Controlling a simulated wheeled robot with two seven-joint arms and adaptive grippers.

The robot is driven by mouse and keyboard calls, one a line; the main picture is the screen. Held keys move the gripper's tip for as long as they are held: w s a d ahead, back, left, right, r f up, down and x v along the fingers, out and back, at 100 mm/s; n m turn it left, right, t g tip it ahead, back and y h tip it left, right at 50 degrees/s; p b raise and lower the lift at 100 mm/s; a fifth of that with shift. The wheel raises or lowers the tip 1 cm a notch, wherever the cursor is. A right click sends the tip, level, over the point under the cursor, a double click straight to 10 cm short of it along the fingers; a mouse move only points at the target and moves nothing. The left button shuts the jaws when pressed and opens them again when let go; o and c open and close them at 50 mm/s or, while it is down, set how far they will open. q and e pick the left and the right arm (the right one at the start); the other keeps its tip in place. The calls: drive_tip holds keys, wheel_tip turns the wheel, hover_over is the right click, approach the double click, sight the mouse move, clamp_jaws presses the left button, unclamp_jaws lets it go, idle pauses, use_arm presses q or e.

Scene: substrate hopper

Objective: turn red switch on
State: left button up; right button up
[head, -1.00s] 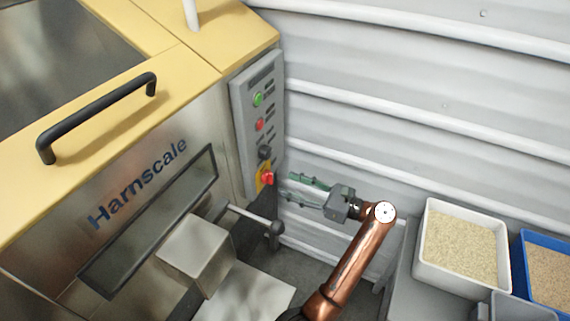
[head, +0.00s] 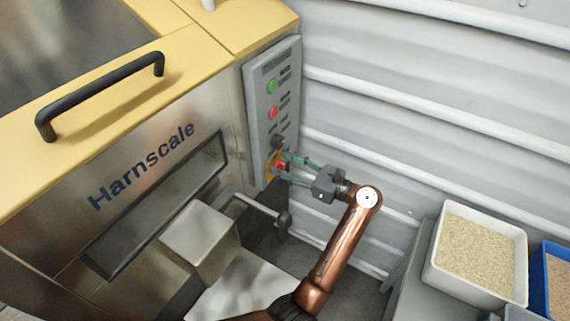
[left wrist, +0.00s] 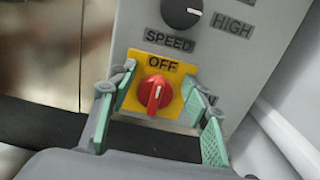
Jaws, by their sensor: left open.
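The red switch (left wrist: 155,93) is a round knob on a yellow plate (left wrist: 183,70) marked OFF at its top. In the head view the red switch (head: 281,166) sits low on the grey control panel (head: 258,110). My left gripper (head: 283,166) is open at the switch. In the left wrist view the green-padded fingers of the left gripper (left wrist: 160,100) stand on both sides of the knob, apart from it. The lettering at the plate's right is partly hidden by a finger. My right gripper is not in view.
A black speed knob (left wrist: 181,11) is above the switch. Green (head: 272,86) and red (head: 273,112) buttons are higher on the panel. A lever with a dark ball (head: 284,222) juts out below. A white bin of grain (head: 435,272) stands at right, before the corrugated wall.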

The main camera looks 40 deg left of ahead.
use_arm(q)
drive_tip(key=shift+c, duration=0.3)
drive_tip(key=shift+f, duration=0.1)
drive_tip(key=c, duration=1.1)
drive_tip(key=shift+c, duration=0.2)
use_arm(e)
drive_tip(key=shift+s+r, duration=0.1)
